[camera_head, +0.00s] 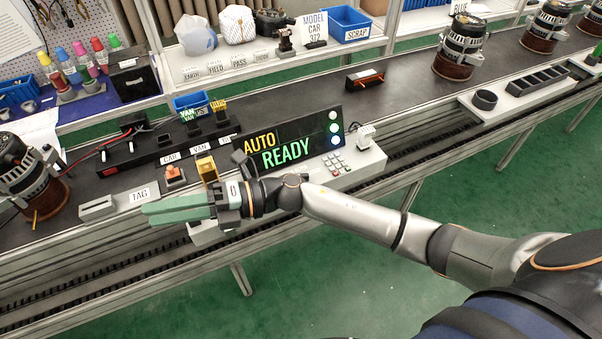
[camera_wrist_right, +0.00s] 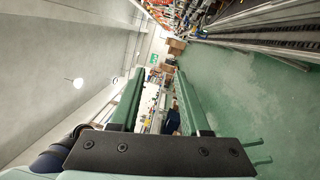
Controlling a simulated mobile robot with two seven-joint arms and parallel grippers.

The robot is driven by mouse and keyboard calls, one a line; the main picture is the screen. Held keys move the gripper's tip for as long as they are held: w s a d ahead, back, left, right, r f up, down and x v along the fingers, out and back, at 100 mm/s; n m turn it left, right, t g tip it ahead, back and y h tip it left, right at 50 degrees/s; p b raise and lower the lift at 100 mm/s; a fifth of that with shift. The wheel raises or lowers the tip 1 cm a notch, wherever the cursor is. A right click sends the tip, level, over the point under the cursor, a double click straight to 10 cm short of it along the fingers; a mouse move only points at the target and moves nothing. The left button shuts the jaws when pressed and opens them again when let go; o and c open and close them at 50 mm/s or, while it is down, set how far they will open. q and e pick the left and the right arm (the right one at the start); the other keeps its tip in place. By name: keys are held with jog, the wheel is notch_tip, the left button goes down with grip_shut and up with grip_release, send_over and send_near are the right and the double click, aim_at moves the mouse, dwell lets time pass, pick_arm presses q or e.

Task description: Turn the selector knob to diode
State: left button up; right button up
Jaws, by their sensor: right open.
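My right gripper (camera_head: 150,211) reaches in from the right and hovers at the front edge of the bench, its green fingers pointing left. In the right wrist view its two fingers (camera_wrist_right: 160,84) stand apart with nothing held between them. A test console (camera_head: 367,161) has a dark display (camera_head: 293,139) reading AUTO READY and a keypad. I cannot make out the selector knob or a diode mark for certain. The gripper and wrist cover the console's left front part. My left gripper is not in view.
A TAG slot block (camera_head: 97,208) and an orange button (camera_head: 175,174) lie near the gripper. A yellow bracket (camera_head: 207,169) stands beside them. Alternators stand at the left (camera_head: 28,170) and back right (camera_head: 460,48). The bench's back middle is mostly clear.

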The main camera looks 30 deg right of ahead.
jog(key=w+d+f+n+g+h+b, duration=0.25)
jog(key=d+f+n+g+h, duration=0.25)
jog(key=d+f+n+h, duration=0.45)
jog(key=w+d+r+n+t+h, duration=0.1)
jog(key=w+d+r+n+h, duration=0.25)
jog(key=d, duration=0.65)
jog(key=w+d+r+t+h, duration=0.1)
jog(key=w+d+r+h, duration=0.25)
jog(key=d+h, duration=0.45)
jog(key=shift+y, duration=0.8)
jog(key=f, duration=0.4)
jog(key=d+f, duration=0.1)
jog(key=f, duration=0.8)
jog(key=shift+w+d+f, duration=0.15)
jog(key=shift+w+d, duration=0.1)
jog(key=shift+w, duration=0.05)
jog(key=shift+c, duration=0.3)
grip_shut()
